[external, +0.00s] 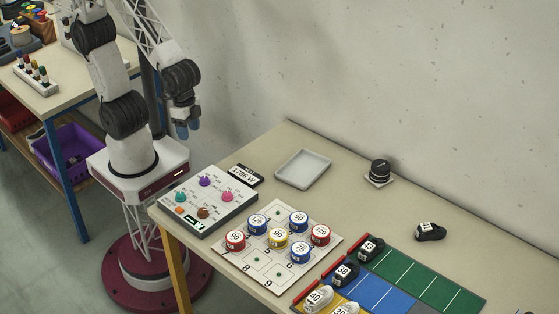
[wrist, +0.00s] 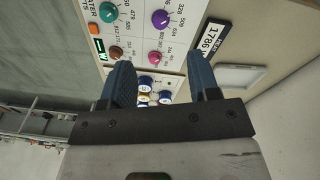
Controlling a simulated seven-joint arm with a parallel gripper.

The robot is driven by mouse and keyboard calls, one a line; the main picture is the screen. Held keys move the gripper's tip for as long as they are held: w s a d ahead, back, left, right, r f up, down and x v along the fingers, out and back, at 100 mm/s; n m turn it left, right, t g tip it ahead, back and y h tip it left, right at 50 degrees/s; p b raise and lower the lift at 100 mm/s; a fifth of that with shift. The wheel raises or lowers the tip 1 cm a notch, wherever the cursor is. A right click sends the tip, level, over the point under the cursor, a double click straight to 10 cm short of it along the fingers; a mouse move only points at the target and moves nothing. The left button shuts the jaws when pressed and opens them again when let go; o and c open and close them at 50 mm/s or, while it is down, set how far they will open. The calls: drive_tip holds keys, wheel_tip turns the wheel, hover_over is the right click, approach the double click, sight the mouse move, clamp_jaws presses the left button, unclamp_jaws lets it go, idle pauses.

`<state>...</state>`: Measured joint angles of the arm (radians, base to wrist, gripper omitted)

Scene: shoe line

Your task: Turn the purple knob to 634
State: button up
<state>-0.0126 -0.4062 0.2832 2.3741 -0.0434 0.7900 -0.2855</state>
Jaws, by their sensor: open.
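The purple knob (external: 205,181) sits on the upper part of the grey control panel (external: 233,208) at the table's left end. In the wrist view the purple knob (wrist: 161,19) is near the top, with printed numbers beside it, among them 634; its pointer is too small to read. My gripper (external: 187,131) hangs above and behind the panel in the external view, apart from the knob. In the wrist view my gripper (wrist: 160,85) has its two blue fingers wide apart with nothing between them.
Teal (external: 180,197), pink (external: 227,196) and brown (external: 203,213) knobs stand close to the purple one. A black-and-white display (external: 244,175) reads 1786 W. A numbered board (external: 268,285) with coloured round tins and a grey tray (external: 303,168) lie to the right.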

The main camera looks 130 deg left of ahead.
sight(204, 178)
drive_tip(key=w+f, duration=0.1)
drive_tip(key=f, duration=0.1)
drive_tip(key=w+f+n, duration=0.1)
drive_tip(key=w+f, duration=0.1)
drive_tip(key=f, duration=0.1)
drive_tip(key=w+f+n+g, duration=0.1)
drive_tip(key=w+f, duration=0.1)
drive_tip(key=f, duration=0.1)
drive_tip(key=shift+w+a+f, duration=0.1)
drive_tip(key=shift+a, duration=0.1)
drive_tip(key=shift+f, duration=0.1)
drive_tip(key=shift+w+d+f, duration=0.1)
drive_tip(key=shift+d+f, duration=0.05)
drive_tip(key=shift+f, duration=3.65)
drive_tip(key=c, duration=0.9)
